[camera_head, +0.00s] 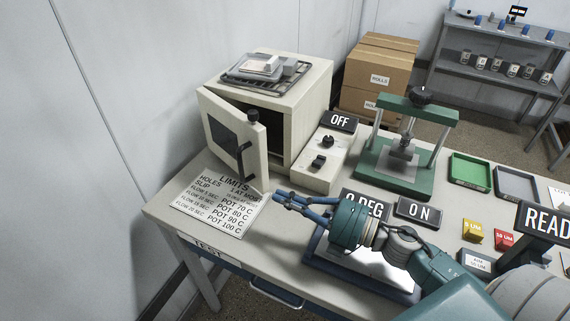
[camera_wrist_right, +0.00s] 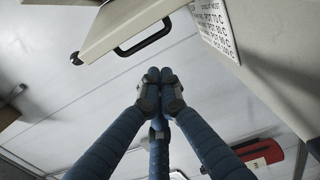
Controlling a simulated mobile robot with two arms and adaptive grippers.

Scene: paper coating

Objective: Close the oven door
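The oven (camera_head: 300,108) is a cream box at the back left of the table. Its door (camera_head: 222,118) stands partly open, swung out toward the front, with the dark inside showing at its right. The door has a dark window and a black handle (camera_head: 243,160) near its free edge. In the right wrist view the door (camera_wrist_right: 125,22) and handle (camera_wrist_right: 145,38) are at the top, beyond the fingertips. My right gripper (camera_head: 277,199) is in front and right of the door's lower free corner, apart from the handle. Its blue fingers (camera_wrist_right: 160,76) meet at the tips, empty. My left gripper is out of view.
A tray with a grey device (camera_head: 262,66) sits on the oven. A control box (camera_head: 318,172) and a green press (camera_head: 392,178) stand to its right. A printed limits sheet (camera_head: 218,204) lies flat below the door. The wall is close on the left.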

